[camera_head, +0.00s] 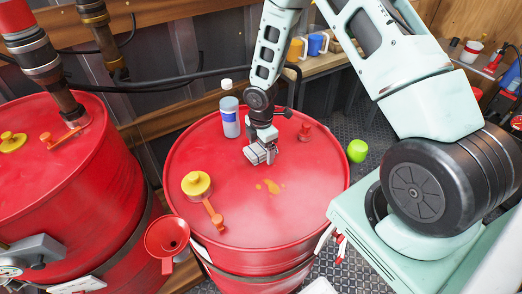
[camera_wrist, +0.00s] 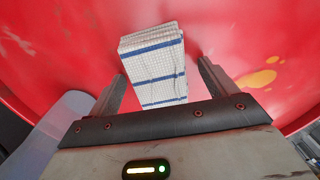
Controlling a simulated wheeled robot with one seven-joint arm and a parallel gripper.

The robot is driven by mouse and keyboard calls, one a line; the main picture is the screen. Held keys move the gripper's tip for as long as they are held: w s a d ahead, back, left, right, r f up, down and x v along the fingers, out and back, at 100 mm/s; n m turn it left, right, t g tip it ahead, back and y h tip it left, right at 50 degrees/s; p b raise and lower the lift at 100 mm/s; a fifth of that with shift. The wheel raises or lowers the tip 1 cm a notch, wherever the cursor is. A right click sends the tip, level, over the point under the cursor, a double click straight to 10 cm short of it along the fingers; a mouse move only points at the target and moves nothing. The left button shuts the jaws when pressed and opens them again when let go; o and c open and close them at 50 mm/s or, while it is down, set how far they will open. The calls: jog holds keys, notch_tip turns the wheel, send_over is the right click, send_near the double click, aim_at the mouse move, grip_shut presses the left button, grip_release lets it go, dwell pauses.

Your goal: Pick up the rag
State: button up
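The rag (camera_wrist: 152,62) is a folded white cloth with a fine grid and blue stripes, over the red drum top in the wrist view. My gripper (camera_wrist: 162,70) is open, with one finger on each side of the rag. Red shows in a gap between the rag and each finger, so neither appears to touch it. The near end of the rag is hidden by my gripper's body. In the head view my gripper (camera_head: 262,155) is low over the middle of the drum top, and I cannot make out the rag there.
The red drum (camera_head: 300,225) carries a blue-grey bottle (camera_head: 230,116) close left of my gripper, a yellow cap (camera_head: 196,184), and an orange spill (camera_head: 269,187). A red funnel (camera_head: 167,237) is at the drum's left edge. A green object (camera_head: 357,151) lies right of the drum.

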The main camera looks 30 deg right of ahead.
aim_at(260, 148)
jog(key=c, duration=1.1)
notch_tip(260, 148, up, 10)
jog(key=shift+r+b, duration=0.1)
jog(key=shift+b, duration=0.6)
jog(key=shift+o, duration=1.3)
jog(key=shift+c, duration=0.4)
jog(key=shift+a, duration=0.1)
